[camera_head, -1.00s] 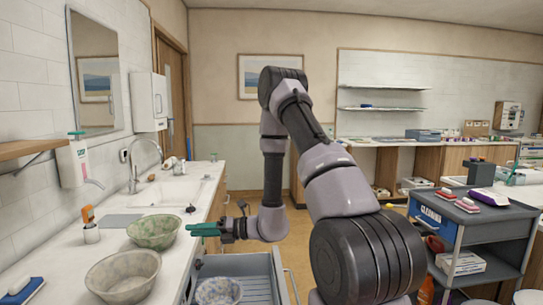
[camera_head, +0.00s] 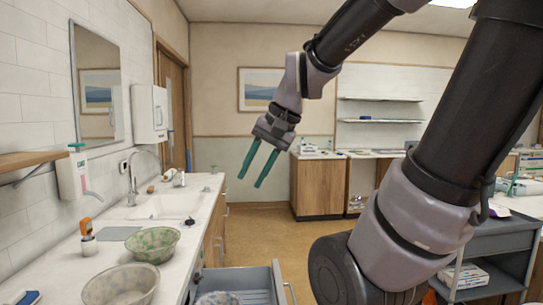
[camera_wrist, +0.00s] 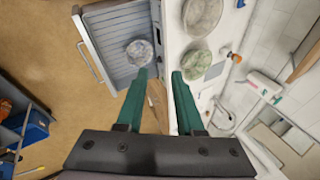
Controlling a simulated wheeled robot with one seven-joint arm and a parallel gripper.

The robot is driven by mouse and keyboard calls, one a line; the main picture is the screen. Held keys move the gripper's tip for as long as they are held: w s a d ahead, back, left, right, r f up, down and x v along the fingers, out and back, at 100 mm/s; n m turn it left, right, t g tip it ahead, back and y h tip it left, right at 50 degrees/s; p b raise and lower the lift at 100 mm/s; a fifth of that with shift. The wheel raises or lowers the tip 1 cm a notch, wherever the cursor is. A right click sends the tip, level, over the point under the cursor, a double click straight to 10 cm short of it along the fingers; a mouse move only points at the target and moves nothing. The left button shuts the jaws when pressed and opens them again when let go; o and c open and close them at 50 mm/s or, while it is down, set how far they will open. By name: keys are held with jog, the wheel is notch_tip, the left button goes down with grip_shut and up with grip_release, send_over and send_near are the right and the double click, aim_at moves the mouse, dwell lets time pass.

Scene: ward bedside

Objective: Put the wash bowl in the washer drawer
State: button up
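The washer drawer (camera_head: 252,278) is pulled open below the counter; it also shows in the wrist view (camera_wrist: 104,22). A mottled bluish-white bowl (camera_wrist: 139,53) lies inside it, its rim just showing in the head view (camera_head: 217,298). A green mottled bowl (camera_head: 151,246) and a cream-grey mottled bowl (camera_head: 120,286) stand on the counter; both show in the wrist view, green (camera_wrist: 192,66) and grey (camera_wrist: 201,14). Which one is the wash bowl I cannot tell. My gripper (camera_head: 250,182) is raised above the drawer area, green fingers pointing down, open and empty.
The white counter (camera_head: 185,215) with a sink (camera_head: 165,206) runs along the left wall. An orange-handled item (camera_head: 88,236) and a soap dispenser (camera_head: 72,172) are near the bowls. A grey cart (camera_head: 490,245) stands at the right. Floor (camera_head: 262,230) beyond the drawer is clear.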

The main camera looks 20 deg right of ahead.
jog(key=d+r+t, duration=0.1)
jog(key=s+d+r+n+t+h, duration=0.1)
jog(key=d+r+n, duration=0.1)
jog(key=shift+s+d+r+t+h, duration=0.25)
jog(key=shift+d+r+t+h, duration=0.05)
jog(key=shift+r+t+h, duration=0.1)
